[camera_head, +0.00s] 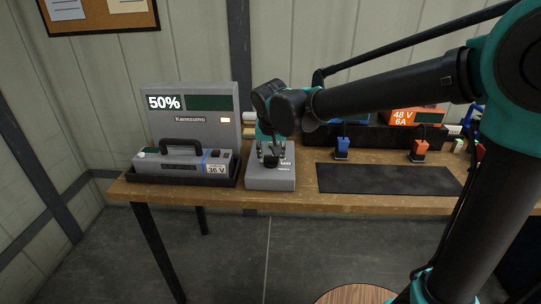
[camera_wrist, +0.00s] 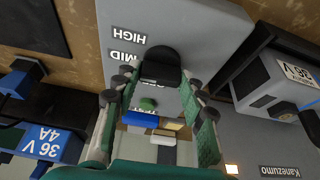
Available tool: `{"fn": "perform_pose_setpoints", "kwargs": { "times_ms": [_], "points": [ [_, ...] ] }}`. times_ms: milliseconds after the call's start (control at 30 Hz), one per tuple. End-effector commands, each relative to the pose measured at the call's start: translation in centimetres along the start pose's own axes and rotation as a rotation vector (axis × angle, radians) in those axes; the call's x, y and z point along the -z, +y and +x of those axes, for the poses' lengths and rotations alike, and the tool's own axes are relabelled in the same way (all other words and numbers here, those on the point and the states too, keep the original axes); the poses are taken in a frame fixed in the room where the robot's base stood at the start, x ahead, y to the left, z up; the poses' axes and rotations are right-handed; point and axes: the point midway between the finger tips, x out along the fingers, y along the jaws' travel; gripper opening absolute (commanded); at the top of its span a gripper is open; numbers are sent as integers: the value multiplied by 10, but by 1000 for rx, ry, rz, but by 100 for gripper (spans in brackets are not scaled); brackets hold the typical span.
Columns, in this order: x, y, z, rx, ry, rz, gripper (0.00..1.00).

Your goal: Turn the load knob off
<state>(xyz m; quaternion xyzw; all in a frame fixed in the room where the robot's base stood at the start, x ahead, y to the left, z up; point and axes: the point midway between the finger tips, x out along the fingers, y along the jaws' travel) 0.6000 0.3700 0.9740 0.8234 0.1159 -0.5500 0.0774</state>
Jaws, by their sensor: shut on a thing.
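The load knob (camera_wrist: 162,66) is a black, rounded knob on a grey box (camera_head: 270,181) near the table's front edge. In the head view the knob (camera_head: 271,163) is a small dark shape below my fingers. My gripper (camera_head: 271,154) points down over the box and is shut on the knob. In the wrist view my gripper (camera_wrist: 157,83) has one finger on each side of the knob. HIGH and MID labels show upside down beside it. Another label is partly hidden behind the knob, so its exact setting is unclear.
A 36 V battery pack (camera_head: 184,168) with a handle sits left of the box, before a grey Kanezumo unit (camera_head: 207,122) showing 50%. A dark mat (camera_head: 388,179) lies to the right. Blue (camera_head: 342,146) and orange (camera_head: 419,148) plugs stand behind it.

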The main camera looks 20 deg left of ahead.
Motion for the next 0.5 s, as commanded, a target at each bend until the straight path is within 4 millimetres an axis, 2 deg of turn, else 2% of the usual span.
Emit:
{"fn": "perform_pose_setpoints", "kwargs": {
  "times_ms": [500],
  "points": [
    [1,4,0,188,0,-448,12]
  ]
}}
